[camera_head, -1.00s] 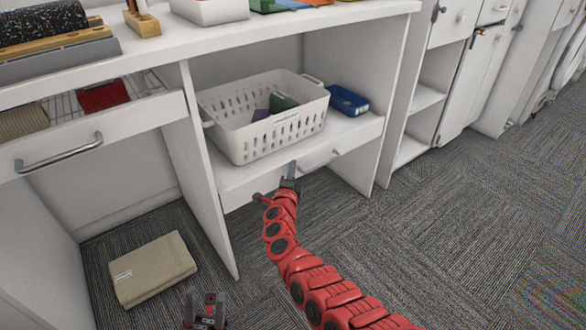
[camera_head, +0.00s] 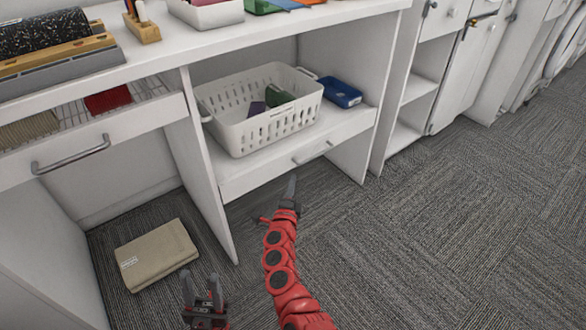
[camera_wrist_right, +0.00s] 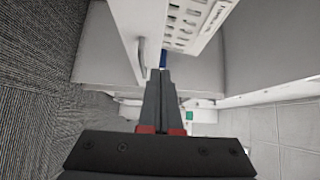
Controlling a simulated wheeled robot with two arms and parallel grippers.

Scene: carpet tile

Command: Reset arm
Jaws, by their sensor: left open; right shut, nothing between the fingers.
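My right arm is red and reaches up from the bottom middle of the head view. Its gripper (camera_head: 290,188) is shut and empty, in front of the drawer below the basket shelf. In the right wrist view the fingers of this gripper (camera_wrist_right: 162,76) are together, with the drawer handle (camera_wrist_right: 141,55) beside their tips. My left gripper (camera_head: 202,290) is at the bottom of the head view, open with nothing between its fingers, above the carpet and right of a folded beige cloth (camera_head: 158,255). Most of the left arm is out of view.
A white perforated basket (camera_head: 235,134) with a few items stands on the shelf, next to a blue box (camera_head: 342,93). A closed drawer (camera_head: 275,172) is under it. An upright panel (camera_head: 205,170) divides the bays. The carpet (camera_head: 440,240) at right is clear.

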